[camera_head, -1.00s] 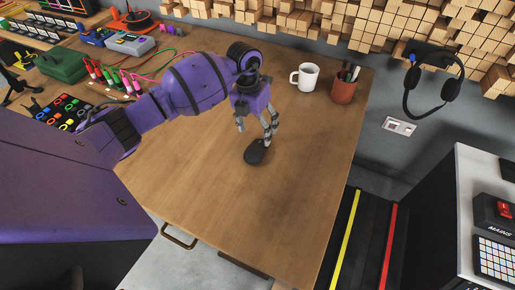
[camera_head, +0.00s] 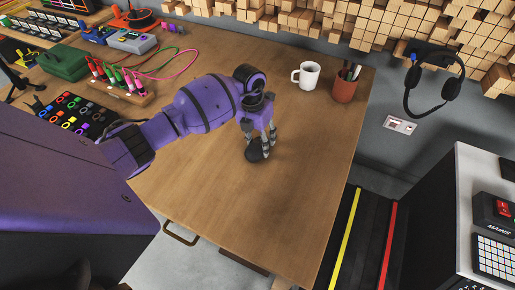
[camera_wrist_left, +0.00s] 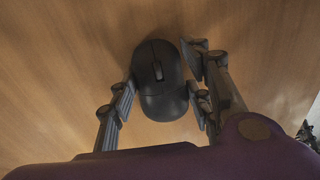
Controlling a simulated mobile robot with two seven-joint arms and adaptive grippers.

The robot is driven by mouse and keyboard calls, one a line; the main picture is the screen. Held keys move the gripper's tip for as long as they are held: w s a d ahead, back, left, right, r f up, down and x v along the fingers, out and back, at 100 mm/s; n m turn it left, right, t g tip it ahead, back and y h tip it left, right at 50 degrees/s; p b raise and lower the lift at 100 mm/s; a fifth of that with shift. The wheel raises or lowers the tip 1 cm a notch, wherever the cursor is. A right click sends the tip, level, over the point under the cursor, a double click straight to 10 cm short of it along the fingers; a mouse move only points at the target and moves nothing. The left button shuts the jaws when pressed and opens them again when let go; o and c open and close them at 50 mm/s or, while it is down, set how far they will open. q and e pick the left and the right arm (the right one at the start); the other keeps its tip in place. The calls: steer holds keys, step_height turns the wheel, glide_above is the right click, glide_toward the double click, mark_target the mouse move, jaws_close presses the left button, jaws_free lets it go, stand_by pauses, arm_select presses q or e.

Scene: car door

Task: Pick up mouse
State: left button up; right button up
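A dark mouse (camera_head: 253,153) lies on the wooden desk (camera_head: 200,195). In the left wrist view the black mouse (camera_wrist_left: 157,72) sits between the two fingers of my left gripper (camera_wrist_left: 160,95). One finger is close along its left side, the other along its right side with a narrow gap at the upper part. In the head view my left gripper (camera_head: 258,148) points down over the mouse and its fingers straddle it. The fingers are open around the mouse; firm contact on both sides does not show. My right gripper is in neither view.
A white mug (camera_head: 307,75) and a red-brown pen cup (camera_head: 345,84) stand at the desk's back right. Coloured cables and plugs (camera_head: 120,85) and a button panel (camera_head: 75,115) are at the left. The front and right of the desk are clear.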

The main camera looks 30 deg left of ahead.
arm_select(q)
steer(key=c, duration=0.3)
steer(key=shift+c, duration=0.2)
steer(key=shift+r, duration=0.15)
